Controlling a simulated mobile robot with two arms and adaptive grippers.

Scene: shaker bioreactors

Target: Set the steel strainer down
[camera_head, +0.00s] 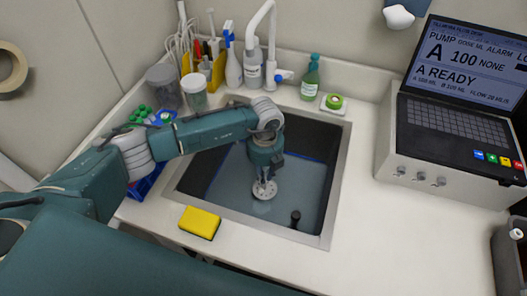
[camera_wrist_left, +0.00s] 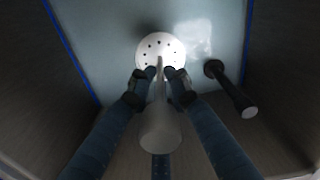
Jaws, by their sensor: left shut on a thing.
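The steel strainer (camera_head: 264,190) is a round, pale disc with small holes, low inside the sink (camera_head: 332,200). It also shows in the left wrist view (camera_wrist_left: 172,43), with its upright stem between my fingers. My left gripper (camera_head: 264,176) reaches down into the sink and is shut on the strainer's stem. In the left wrist view the fingertips (camera_wrist_left: 158,88) close on the stem from both sides. The disc is over the blue-grey sink bottom; I cannot tell whether it touches it. My right gripper is not in view.
A dark upright plug-like post (camera_head: 295,217) stands in the sink, right of the strainer. A yellow sponge (camera_head: 200,222) lies on the front rim. A white faucet (camera_head: 262,30), bottles and a green bottle (camera_head: 311,78) stand behind.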

